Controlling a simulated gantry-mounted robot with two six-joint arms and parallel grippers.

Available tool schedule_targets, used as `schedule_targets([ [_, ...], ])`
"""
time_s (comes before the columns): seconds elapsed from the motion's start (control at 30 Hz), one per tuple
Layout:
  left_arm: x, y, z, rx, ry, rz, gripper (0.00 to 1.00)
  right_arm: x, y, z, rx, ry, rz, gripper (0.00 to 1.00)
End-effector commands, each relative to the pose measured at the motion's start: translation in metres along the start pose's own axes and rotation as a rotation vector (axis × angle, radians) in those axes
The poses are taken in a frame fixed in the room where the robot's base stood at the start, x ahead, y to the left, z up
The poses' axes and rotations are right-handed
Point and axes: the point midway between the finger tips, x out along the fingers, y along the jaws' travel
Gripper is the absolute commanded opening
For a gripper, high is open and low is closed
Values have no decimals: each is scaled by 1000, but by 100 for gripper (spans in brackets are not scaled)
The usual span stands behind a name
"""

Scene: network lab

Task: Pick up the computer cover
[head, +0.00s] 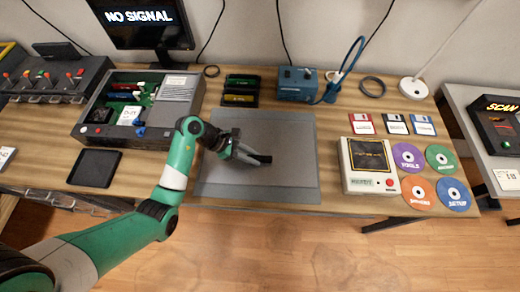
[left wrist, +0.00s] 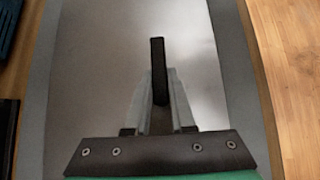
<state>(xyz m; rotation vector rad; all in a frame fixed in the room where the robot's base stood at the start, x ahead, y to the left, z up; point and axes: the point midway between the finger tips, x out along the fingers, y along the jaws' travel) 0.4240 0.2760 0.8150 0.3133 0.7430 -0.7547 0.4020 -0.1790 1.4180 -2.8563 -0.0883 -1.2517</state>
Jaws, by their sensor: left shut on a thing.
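The computer cover looks to be the flat grey metal panel (head: 285,135) lying on a darker grey mat (head: 260,194) in the middle of the bench. A black bar-shaped handle (head: 262,158) stands on the panel. My left gripper (head: 248,154) is over the panel, shut on this handle. In the left wrist view the fingers (left wrist: 155,100) close on the black handle (left wrist: 158,60), with the shiny panel (left wrist: 195,60) beneath. The panel appears to rest on the mat; I cannot tell any gap. My right gripper is not in view.
An open computer case (head: 180,90) with a green board stands at left, a black tray (head: 95,168) before it. A beige device (head: 368,168), discs (head: 454,194) and floppy disks (head: 392,124) lie at right. A blue box (head: 295,83) and dark modules (head: 241,90) stand behind the mat.

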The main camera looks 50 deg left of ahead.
Motion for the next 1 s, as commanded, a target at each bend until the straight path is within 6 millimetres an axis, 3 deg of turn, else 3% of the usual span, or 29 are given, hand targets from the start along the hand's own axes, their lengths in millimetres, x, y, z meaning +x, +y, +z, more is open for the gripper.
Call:
schedule_targets([
  [0.67,-9,1,10,2,-2,2,0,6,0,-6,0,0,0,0],
  [0.83,-33,-1,28,1,-3,3,0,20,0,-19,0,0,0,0],
  [1.0,-88,-22,39,1,-2,7,0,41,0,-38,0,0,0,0],
])
